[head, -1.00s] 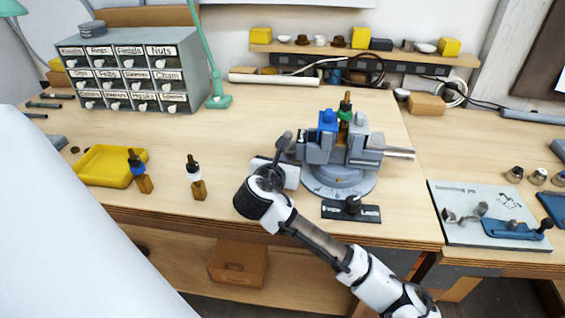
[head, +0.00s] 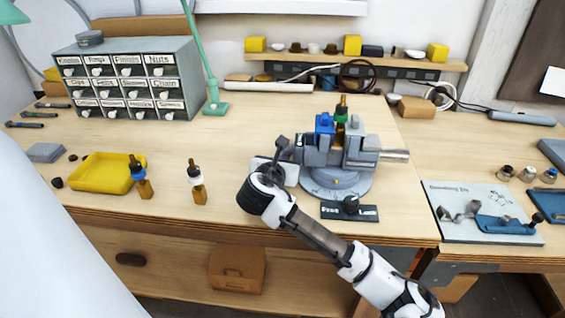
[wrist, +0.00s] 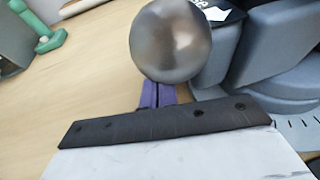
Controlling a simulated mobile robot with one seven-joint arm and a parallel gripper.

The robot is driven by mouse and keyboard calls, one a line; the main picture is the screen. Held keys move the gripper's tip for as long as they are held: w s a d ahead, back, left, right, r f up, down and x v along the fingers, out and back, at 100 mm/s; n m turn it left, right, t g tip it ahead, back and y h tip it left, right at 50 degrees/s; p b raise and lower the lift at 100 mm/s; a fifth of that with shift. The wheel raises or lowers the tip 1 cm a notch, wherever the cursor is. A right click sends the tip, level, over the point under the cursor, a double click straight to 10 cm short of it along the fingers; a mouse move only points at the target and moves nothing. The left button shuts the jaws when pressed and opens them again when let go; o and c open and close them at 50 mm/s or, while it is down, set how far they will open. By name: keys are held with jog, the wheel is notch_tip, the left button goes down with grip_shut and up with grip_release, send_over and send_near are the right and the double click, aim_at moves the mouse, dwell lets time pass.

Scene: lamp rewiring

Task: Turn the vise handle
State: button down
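The grey vise (head: 340,178) stands near the table's front edge, with a small amber bottle with a green collar (head: 341,112) at its jaws. Its handle, with a dark rounded knob (head: 282,142), is at the vise's left side. The knob shows as a large metallic ball (wrist: 171,40) in the wrist view. My gripper (head: 280,160) is at the handle, left of the vise. Its purple fingers (wrist: 157,95) are close together, just below the ball in the wrist view. The ball hides their tips, so I cannot tell whether they touch or hold the handle.
A black Free/Lock plate (head: 349,212) with a knob lies in front of the vise. Two dropper bottles (head: 197,184) and a yellow tray (head: 100,178) are to the left. A jig board (head: 460,215) is at the right. The table behind the vise is mostly clear.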

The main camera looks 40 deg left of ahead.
jog(key=shift+w+a+f, duration=0.2)
jog(key=shift+w+f, duration=0.05)
jog(key=shift+w, duration=0.15)
jog(key=shift+r, duration=0.15)
jog(key=shift+s, duration=0.15)
